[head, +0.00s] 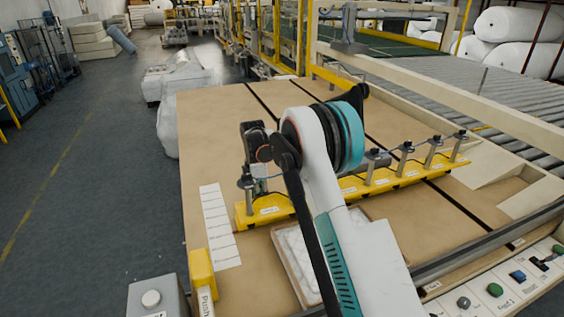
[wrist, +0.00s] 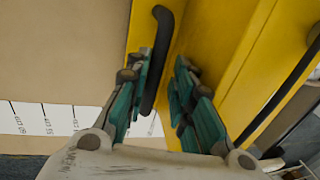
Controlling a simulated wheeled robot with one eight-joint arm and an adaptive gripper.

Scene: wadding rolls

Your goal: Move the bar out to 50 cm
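The yellow bar (head: 270,211) lies across the tan table, with several grey posts standing on it. Its left end is beside the white scale strip (head: 215,222), whose labels are too small to read in the head view. In the wrist view, the bar (wrist: 228,50) shows its yellow face with a black handle (wrist: 164,32). The scale strip (wrist: 58,118) is at lower left there, with 60 cm and 55 cm marks legible. My gripper (wrist: 160,78) is open, its teal fingers on either side of the handle, nearer the left finger. Contact is unclear.
The tan table (head: 215,120) has dark slots running through it. A yellow post marked "Push" (head: 202,272) and a grey button box (head: 155,298) stand at the near left. A control panel (head: 505,290) is at the near right. A pale tray (head: 290,250) lies under my arm.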

